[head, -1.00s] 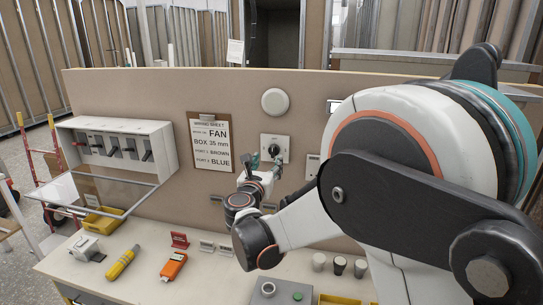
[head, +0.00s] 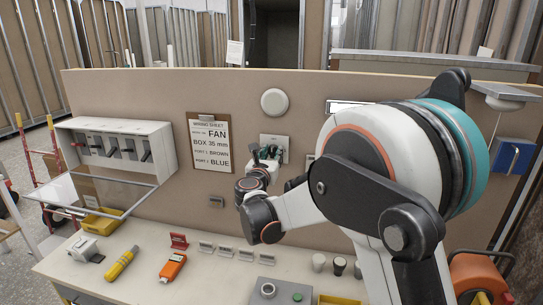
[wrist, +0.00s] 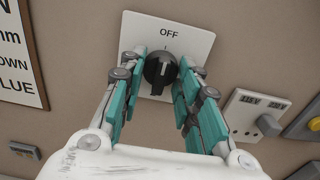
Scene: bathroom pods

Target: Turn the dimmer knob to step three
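The black dimmer knob (wrist: 160,72) sits on a white square plate (wrist: 190,40) marked OFF at the top. My gripper (wrist: 162,66) is open, with one teal-padded finger on each side of the knob. The fingertips reach the plate area, and small gaps seem to show between them and the knob. No contact is clear. In the head view my gripper (head: 265,156) is in front of the plate (head: 284,142) and hides most of the knob.
A wiring sheet (head: 210,142) hangs left of the plate, and a round white fitting (head: 275,102) is above it. Tools, including an orange meter (head: 173,267), lie on the bench below.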

